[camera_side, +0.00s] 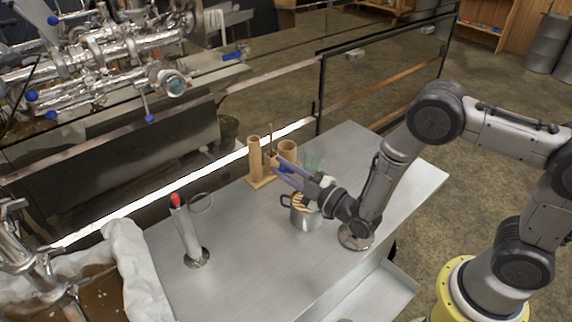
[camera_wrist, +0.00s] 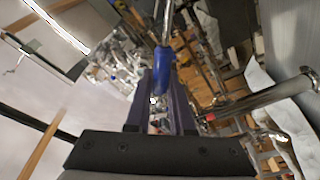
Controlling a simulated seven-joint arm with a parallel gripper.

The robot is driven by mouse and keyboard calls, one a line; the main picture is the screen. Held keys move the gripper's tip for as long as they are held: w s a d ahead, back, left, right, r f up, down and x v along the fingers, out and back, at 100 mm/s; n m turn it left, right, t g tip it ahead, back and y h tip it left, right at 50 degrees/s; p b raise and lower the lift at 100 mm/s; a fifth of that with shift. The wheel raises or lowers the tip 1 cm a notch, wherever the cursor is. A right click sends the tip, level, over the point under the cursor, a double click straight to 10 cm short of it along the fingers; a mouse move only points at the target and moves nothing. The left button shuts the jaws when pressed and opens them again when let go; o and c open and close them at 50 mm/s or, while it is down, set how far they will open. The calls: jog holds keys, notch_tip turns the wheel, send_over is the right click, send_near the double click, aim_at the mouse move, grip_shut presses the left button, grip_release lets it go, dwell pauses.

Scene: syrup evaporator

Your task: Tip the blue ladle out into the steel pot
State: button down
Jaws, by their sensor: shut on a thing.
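My gripper (camera_side: 284,170) is shut on the blue handle of the ladle (camera_side: 286,163), up in the air above the worktable. In the wrist view the blue handle (camera_wrist: 166,68) sits between the two purple fingertips (camera_wrist: 164,85), and a thin metal shaft runs from it toward the top edge. The ladle's bowl cannot be made out, so I cannot tell its tilt or what it holds. The steel pot (camera_side: 306,219) stands upright on the table, just below my gripper. Its mouth shows tan and dark stripes and is partly covered by my gripper and wrist.
Wooden cylinders on a stand (camera_side: 255,160) and a greenish glass (camera_side: 314,160) stand behind the pot. A red-topped steel post with a ring (camera_side: 188,235) stands at left. A round steel piece (camera_side: 355,238) lies right of the pot. The table's front left is clear.

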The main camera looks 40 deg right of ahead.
jog(key=a+f+n+g, duration=0.1)
jog(key=a+f+n, duration=0.3)
jog(key=f+n, duration=0.3)
jog(key=shift+s+a, duration=0.15)
jog(key=shift+a, duration=0.25)
dwell(1.6)
jog(key=shift+f, duration=0.15)
dwell(3.1)
jog(key=shift+d+r+m+t, duration=0.15)
jog(key=shift+d+r+m, duration=0.7)
jog(key=shift+r+m, duration=0.35)
jog(key=shift+d+r+m+t, duration=0.2)
jog(key=shift+d+r+m, duration=0.7)
jog(key=shift+r+m, duration=0.35)
jog(key=shift+d+r+m+t, duration=0.15)
jog(key=shift+d+r+m, duration=0.8)
jog(key=shift+r, duration=0.4)
jog(key=shift+w+d+r+m+t+h, duration=0.15)
jog(key=shift+d+r+m+h, duration=0.1)
jog(key=shift+d+r+m, duration=1.05)
jog(key=shift+w+d+r+m+t+h, duration=0.15)
jog(key=shift+d+r+m+h, duration=0.1)
jog(key=shift+d+r+m, duration=1.05)
jog(key=d+r+m+h, duration=0.1)
jog(key=d+m, duration=0.5)
jog(key=shift+d+r+m, duration=0.15)
jog(key=shift+r+m, duration=0.15)
